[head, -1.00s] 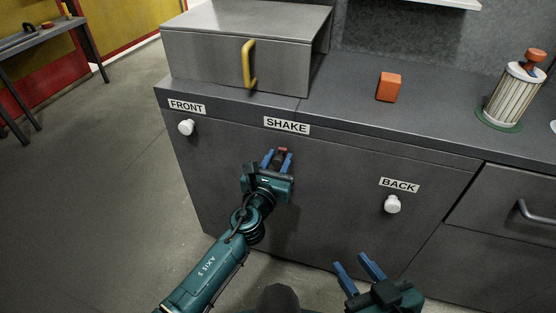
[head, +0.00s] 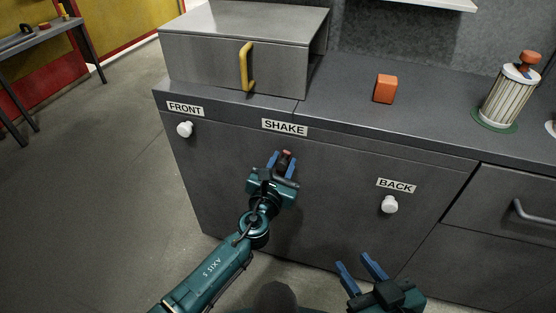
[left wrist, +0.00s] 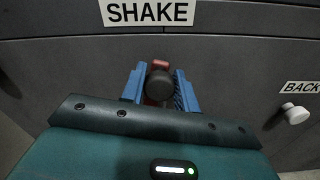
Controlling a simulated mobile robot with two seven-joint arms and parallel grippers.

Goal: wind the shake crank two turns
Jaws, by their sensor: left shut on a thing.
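The shake crank (head: 286,155) is on the cabinet front under the SHAKE label (head: 285,127). Its dark round knob and a bit of red show between my left fingers, also in the left wrist view (left wrist: 159,84). My left gripper (head: 281,163) is shut on the crank's knob, with a blue finger on either side; it also shows in the left wrist view (left wrist: 158,88). Most of the crank arm is hidden behind the knob and gripper. My right gripper (head: 359,266) is open and empty, low in front of the cabinet.
A white FRONT knob (head: 185,129) is at the left and a white BACK knob (head: 390,204) at the right. On the counter stand a steel oven with a yellow handle (head: 246,67), an orange block (head: 385,89) and a ribbed cylinder (head: 508,93). A drawer handle (head: 532,214) juts out at right.

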